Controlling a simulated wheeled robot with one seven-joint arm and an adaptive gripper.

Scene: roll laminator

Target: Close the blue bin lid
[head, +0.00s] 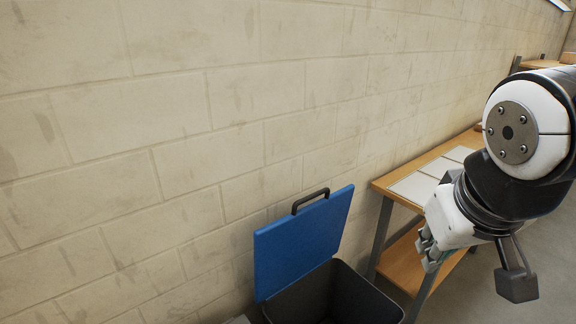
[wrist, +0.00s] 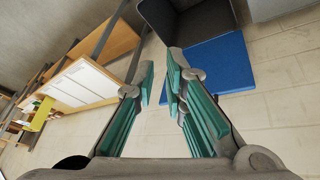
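The blue lid (head: 304,244) stands raised, tilted back near the block wall, with a dark handle (head: 311,200) on its upper edge. The dark bin (head: 338,299) below it is open, and its lower part is cut off by the picture edge. In the wrist view the blue lid (wrist: 213,64) and dark bin (wrist: 180,22) show at the top, beyond the fingers. My gripper (head: 428,250) is to the right of the lid, apart from it. In the wrist view my gripper's (wrist: 160,80) teal-padded fingers are apart with nothing between them.
A wooden table (head: 385,183) with white sheets (head: 416,187) on top and a lower shelf (head: 402,262) stands right of the bin, behind my gripper. The block wall (head: 180,130) runs behind everything. A yellow object (wrist: 38,114) shows at the left of the wrist view.

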